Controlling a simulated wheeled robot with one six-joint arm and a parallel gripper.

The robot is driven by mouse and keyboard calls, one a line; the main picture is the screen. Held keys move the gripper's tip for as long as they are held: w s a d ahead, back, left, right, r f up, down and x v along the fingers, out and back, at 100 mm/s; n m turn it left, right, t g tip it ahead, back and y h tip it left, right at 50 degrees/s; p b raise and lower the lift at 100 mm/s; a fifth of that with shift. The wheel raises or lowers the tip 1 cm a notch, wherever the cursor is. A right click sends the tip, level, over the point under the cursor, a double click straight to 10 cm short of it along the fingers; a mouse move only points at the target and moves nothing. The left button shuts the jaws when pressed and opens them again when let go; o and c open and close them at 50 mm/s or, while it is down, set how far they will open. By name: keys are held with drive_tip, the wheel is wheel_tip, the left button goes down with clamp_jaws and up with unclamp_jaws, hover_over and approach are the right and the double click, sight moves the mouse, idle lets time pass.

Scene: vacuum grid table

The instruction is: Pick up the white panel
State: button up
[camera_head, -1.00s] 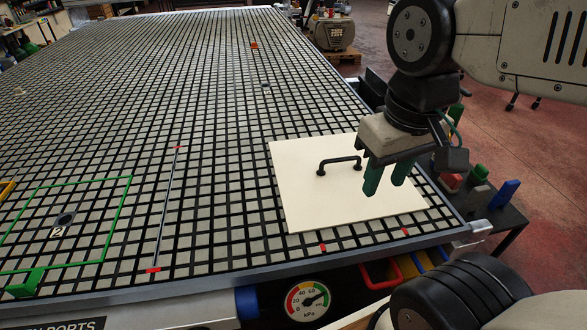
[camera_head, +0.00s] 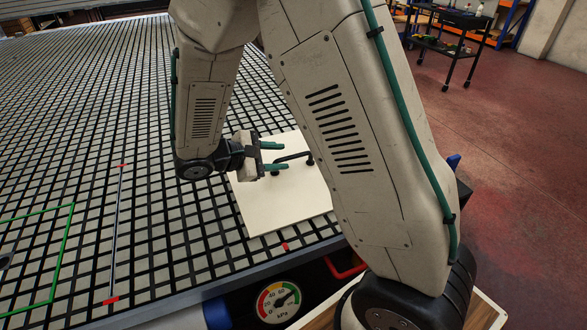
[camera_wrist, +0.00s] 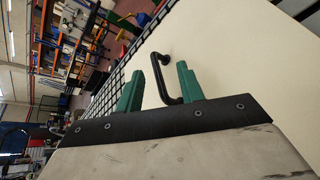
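The white panel (camera_head: 262,213) lies flat on the grid table near its front right corner, partly hidden behind my arm in the head view. It also shows in the wrist view (camera_wrist: 245,50). A black bar handle (camera_head: 293,157) stands up from the panel. My gripper (camera_head: 280,156) is open, its two green fingers lying sideways and pointing right toward the handle. In the wrist view the handle (camera_wrist: 161,80) appears between and beyond the fingers (camera_wrist: 172,75). I cannot tell whether the handle is within the fingers or still ahead of the tips. Nothing is held.
The grid table (camera_head: 90,120) has wide free room left of the panel. A red-ended rod (camera_head: 117,235) and a green outline (camera_head: 60,250) lie there. A pressure gauge (camera_head: 278,302) is on the front edge. A black cart (camera_head: 450,42) stands far back right.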

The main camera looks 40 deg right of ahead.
sight(288, 158)
drive_tip(key=shift+w+a+f+n+t+h, duration=0.2)
drive_tip(key=shift+w+f+n+t, duration=0.1)
drive_tip(key=shift+w+f, duration=0.25)
drive_tip(key=shift+w+a+f+n+t+h, duration=0.2)
drive_tip(key=shift+w+f+n, duration=0.1)
drive_tip(key=shift+f, duration=0.3)
drive_tip(key=shift+w+d+f, duration=0.15)
drive_tip(key=shift+f, duration=0.05)
drive_tip(key=x, duration=0.7)
drive_tip(key=shift+w+d, duration=0.25)
drive_tip(key=shift+d, duration=0.05)
clamp_jaws()
drive_tip(key=shift+r, duration=0.1)
